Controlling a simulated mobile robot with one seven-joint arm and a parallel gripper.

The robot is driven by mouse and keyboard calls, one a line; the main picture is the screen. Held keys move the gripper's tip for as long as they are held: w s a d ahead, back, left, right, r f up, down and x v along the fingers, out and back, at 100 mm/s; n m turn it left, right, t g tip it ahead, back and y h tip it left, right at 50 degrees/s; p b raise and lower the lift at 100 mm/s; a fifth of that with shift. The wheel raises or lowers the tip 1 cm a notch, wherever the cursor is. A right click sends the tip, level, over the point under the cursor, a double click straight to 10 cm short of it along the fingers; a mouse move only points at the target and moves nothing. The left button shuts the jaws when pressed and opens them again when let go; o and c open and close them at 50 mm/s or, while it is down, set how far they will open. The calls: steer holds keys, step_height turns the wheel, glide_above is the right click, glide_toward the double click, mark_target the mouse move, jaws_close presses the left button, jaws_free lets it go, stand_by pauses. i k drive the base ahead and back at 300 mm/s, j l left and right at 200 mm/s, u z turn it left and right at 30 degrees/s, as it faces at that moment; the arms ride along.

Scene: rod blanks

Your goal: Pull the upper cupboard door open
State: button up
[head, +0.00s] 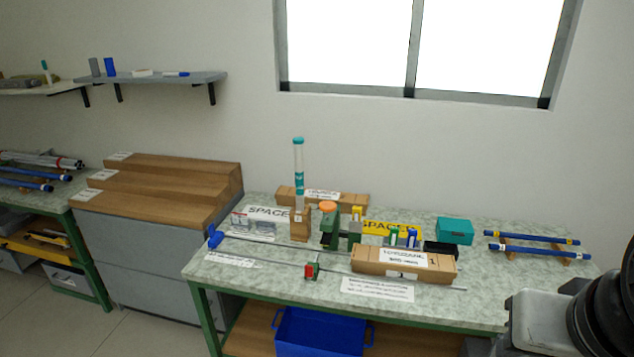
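My gripper is not in view; only grey and black parts, which look like links of my arm, show at the lower right edge. The nearest thing to a cupboard is a low grey cabinet (135,262) with a stepped wooden top (165,185), standing left of the workbench.
A green-framed workbench (225,272) carries cardboard boxes (404,262), a teal box (455,231), a tall clear tube (298,165) and blue rods (530,237). A blue crate (320,333) sits beneath. Wall shelves (165,79) hang at left; floor (135,335) shows lower left.

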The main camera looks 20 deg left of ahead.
mark_target(156, 248)
steer(key=u, duration=1.75)
steer(key=i+j+u, duration=0.15)
steer(key=i+j+z, duration=0.2)
steer(key=i+j, duration=0.5)
steer(key=i, duration=0.25)
steer(key=i+j+z, duration=0.2)
steer(key=i+j, duration=0.65)
steer(key=i+j+z, duration=0.25)
steer(key=i+j, duration=0.6)
steer(key=j, duration=0.15)
